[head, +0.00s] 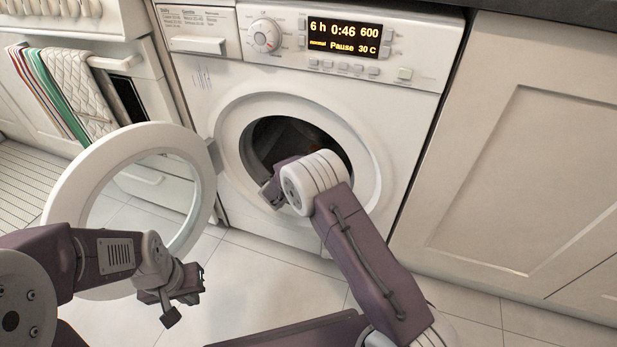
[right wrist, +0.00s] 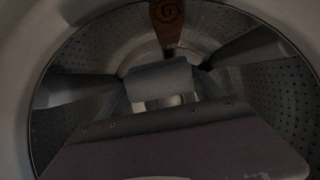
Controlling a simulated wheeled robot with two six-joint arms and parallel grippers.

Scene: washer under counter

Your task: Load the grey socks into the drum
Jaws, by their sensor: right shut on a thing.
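The washer drum (right wrist: 85,78) is a perforated metal cavity with paddles, and its opening (head: 262,135) faces me in the head view. In the dim right wrist view, my right gripper (right wrist: 162,95) is inside the drum, shut on a rolled grey bundle, the grey socks (right wrist: 160,78). My left gripper (head: 186,293) is open and empty, below the open door at the lower left.
The round washer door (head: 88,172) stands swung open to the left. A brown item with a spiral (right wrist: 168,22) is deeper in the drum. A cabinet (head: 540,170) stands right of the washer. Towels (head: 78,85) hang on the oven handle at the left.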

